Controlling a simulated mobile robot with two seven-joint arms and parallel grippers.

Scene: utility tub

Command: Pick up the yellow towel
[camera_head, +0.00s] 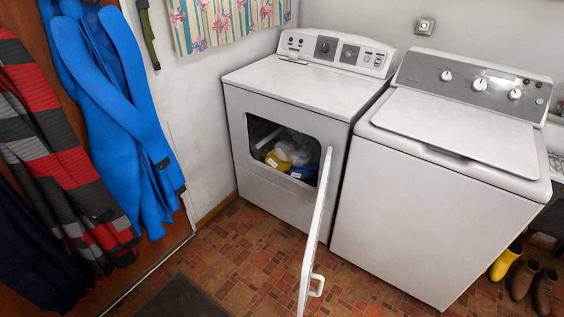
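Something yellow (275,161) lies inside the open front of the left white machine (246,182), at the left of a small pile; it looks like the yellow towel. White cloth (294,152) lies beside and partly over it, and blue cloth (305,172) lies to its right. The machine's opening frames the pile, and its back is dark. The machine's door (317,225) stands open, swung out toward the viewer on the right side of the opening. Neither of my grippers shows in this view.
A second white machine (425,205) with a closed lid stands at the right. Yellow boots (505,262) and brown boots (524,279) stand at the lower right. Clothes, including a blue garment (110,110), hang at the left. Tiled floor (235,245) before the left machine is clear.

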